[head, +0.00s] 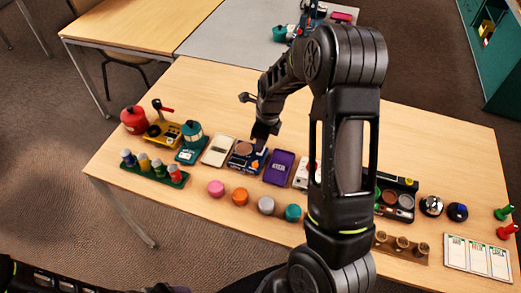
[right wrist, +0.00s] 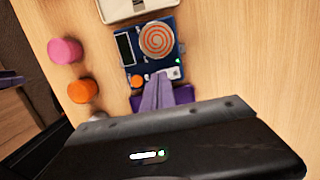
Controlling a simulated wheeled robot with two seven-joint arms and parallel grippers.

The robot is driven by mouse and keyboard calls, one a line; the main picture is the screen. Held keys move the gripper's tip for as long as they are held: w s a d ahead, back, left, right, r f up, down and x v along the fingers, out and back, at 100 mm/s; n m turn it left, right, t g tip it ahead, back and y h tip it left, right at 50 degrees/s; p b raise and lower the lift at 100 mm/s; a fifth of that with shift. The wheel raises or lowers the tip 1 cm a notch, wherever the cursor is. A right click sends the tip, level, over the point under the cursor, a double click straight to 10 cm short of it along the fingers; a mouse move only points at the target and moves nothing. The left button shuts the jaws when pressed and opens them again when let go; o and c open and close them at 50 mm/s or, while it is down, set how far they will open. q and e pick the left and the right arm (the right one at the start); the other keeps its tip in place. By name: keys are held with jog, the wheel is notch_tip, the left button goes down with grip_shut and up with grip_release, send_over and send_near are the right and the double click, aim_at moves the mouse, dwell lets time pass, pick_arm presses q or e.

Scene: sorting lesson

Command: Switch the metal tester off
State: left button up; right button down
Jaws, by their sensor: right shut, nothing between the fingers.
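The metal tester looks to be the dark blue device (head: 240,163) with a round copper coil, in the middle of the row of devices on the table. In the right wrist view the tester (right wrist: 143,25) shows a dark display, an orange knob (right wrist: 137,81), a small green light (right wrist: 178,61) and a pale switch area (right wrist: 174,72) at its near edge. My right gripper (head: 261,137) is over the tester's right part. In the wrist view its shut, empty fingertips (right wrist: 161,76) are right beside the pale switch area; I cannot tell whether they touch. My left gripper is out of view.
A cream device (head: 217,151) stands left of the tester and a purple one (head: 279,168) right of it. Coloured discs, such as the pink one (head: 216,188), lie in front. Bare wood (head: 180,205) is free at the front left.

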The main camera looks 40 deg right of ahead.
jog(key=shift+f+b, duration=0.55)
jog(key=shift+f, duration=0.35)
dwell(0.7)
jog(key=shift+r+p, duration=0.6)
jog(key=shift+r, duration=0.05)
notch_tip(320, 180, up, 6)
jog(key=p, duration=0.5)
jog(key=shift+f, duration=0.1)
jog(key=shift+s, duration=0.1)
